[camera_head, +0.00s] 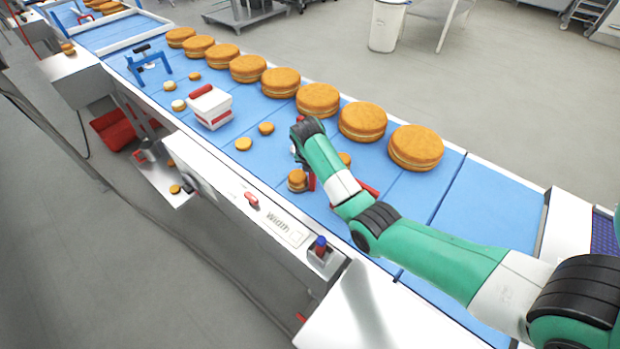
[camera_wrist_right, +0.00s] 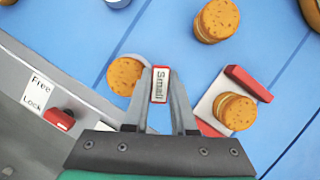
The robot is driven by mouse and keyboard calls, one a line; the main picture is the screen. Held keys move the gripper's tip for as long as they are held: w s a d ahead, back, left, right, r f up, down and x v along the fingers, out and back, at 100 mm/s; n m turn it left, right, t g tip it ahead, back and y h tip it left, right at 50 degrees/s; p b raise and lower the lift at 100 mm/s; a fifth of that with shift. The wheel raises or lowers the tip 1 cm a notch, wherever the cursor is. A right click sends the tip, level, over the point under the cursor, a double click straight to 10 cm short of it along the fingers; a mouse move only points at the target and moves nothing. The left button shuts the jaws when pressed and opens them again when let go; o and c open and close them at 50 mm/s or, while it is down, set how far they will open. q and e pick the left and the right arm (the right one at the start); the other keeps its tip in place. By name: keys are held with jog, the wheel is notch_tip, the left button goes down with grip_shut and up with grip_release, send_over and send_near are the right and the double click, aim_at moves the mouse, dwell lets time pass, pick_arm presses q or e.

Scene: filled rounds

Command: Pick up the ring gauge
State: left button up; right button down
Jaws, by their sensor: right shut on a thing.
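My right gripper (camera_wrist_right: 159,82) is shut on a small red handle with a white label reading "Small" (camera_wrist_right: 160,84), apparently the ring gauge's handle. No ring shows below it, so I cannot tell its shape. In the head view my right arm hides most of the gripper, and a bit of red (camera_head: 312,183) shows under the wrist. A small filled round (camera_wrist_right: 125,73) lies just left of the fingers in the wrist view. My left gripper is not in view.
A white plate with red end bars (camera_wrist_right: 248,84) carries a small round (camera_wrist_right: 236,111) right of the gripper. Large rounds (camera_head: 363,121) line the blue belt's far side. A white box with a red handle (camera_head: 210,106) and a blue frame (camera_head: 148,64) stand further along.

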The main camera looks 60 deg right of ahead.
notch_tip(320, 180, up, 9)
jog(key=shift+r+p, duration=0.1)
jog(key=shift+p, duration=1.15)
jog(key=shift+r, duration=0.4)
